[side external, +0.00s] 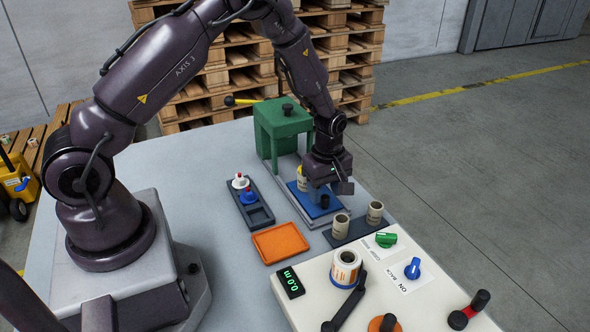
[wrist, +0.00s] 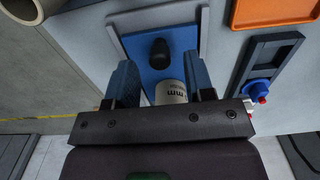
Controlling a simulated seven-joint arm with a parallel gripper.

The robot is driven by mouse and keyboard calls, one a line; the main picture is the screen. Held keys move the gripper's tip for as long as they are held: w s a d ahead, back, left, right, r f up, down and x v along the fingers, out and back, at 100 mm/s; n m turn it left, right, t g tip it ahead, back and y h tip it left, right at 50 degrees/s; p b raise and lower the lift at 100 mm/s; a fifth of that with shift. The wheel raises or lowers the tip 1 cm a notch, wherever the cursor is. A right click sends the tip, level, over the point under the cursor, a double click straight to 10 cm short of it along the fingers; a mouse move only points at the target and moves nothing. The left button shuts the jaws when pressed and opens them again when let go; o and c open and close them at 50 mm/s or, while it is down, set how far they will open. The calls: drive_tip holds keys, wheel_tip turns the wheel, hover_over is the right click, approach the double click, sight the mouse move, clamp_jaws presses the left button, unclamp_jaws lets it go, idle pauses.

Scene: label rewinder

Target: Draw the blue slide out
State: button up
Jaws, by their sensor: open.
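The blue slide (side external: 306,207) is a flat plate in a grey channel in front of the green press frame (side external: 283,127). It also shows in the wrist view (wrist: 184,42). A black knob (wrist: 159,53) stands on the slide; it also shows in the side view (side external: 324,201). A cream label roll (wrist: 171,92) with dark print sits behind the knob, partly hidden by my gripper. My gripper (wrist: 163,78) is open, pointing down over the slide. Its blue fingers are on either side of the roll and knob area; I cannot tell whether they touch anything.
A dark tray (side external: 355,230) with two cream rolls lies just in front of the slide. An orange tray (side external: 280,243) and a dark rack (side external: 250,203) with white and blue-topped pieces lie to the left. A control panel (side external: 395,285) with knobs fills the front right.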

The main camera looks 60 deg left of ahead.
drive_tip(key=shift+r, duration=2.35)
drive_tip(key=shift+s+m, duration=0.2)
drive_tip(key=shift+m, duration=0.5)
drive_tip(key=s+d+r+m+t, duration=0.2)
drive_tip(key=s+d+r+m, duration=0.1)
drive_tip(key=s+r+m, duration=0.5)
drive_tip(key=s+d+r+m+t, duration=0.3)
drive_tip(key=s+r+m, duration=0.5)
drive_tip(key=s+r, duration=0.5)
wheel_tip(320, 180, up, 4)
drive_tip(key=shift+r+m+t, duration=0.25)
drive_tip(key=shift+m+t, duration=0.05)
